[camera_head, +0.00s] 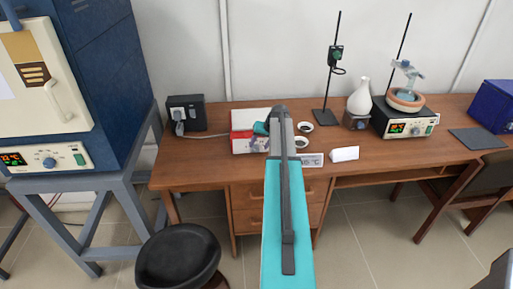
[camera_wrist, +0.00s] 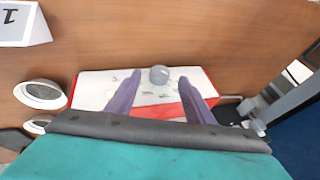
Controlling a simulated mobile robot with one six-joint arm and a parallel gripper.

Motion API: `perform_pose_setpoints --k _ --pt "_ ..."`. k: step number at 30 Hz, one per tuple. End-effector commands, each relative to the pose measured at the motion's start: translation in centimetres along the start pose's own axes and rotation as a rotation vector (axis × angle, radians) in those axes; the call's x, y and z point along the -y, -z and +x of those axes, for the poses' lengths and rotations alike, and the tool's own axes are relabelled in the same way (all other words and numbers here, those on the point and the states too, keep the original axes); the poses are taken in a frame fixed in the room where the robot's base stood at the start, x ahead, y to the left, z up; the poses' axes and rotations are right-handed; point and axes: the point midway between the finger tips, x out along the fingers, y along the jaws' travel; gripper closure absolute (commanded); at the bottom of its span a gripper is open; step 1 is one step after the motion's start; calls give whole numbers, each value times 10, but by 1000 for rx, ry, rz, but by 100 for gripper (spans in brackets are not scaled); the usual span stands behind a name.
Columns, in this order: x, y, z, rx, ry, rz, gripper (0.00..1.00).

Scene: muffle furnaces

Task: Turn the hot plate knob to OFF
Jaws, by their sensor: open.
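The knob's pointer and the OFF mark are not readable.
Two small white dishes (camera_head: 304,127) and folded white cards (camera_head: 345,153) lie right of the hot plate. A black socket box (camera_head: 186,114) with a cord is to its left. A black stool (camera_head: 180,258) stands in front.

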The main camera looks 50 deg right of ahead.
Motion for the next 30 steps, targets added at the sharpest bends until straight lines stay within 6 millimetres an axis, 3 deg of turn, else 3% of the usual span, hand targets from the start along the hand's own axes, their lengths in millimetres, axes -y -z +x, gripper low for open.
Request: perform_pose_setpoints --k 12,24,30 --pt "1 0 39 1 1 -1 52" --pt "1 0 43 0 0 -2 52" --pt "2 0 43 0 0 -2 86"
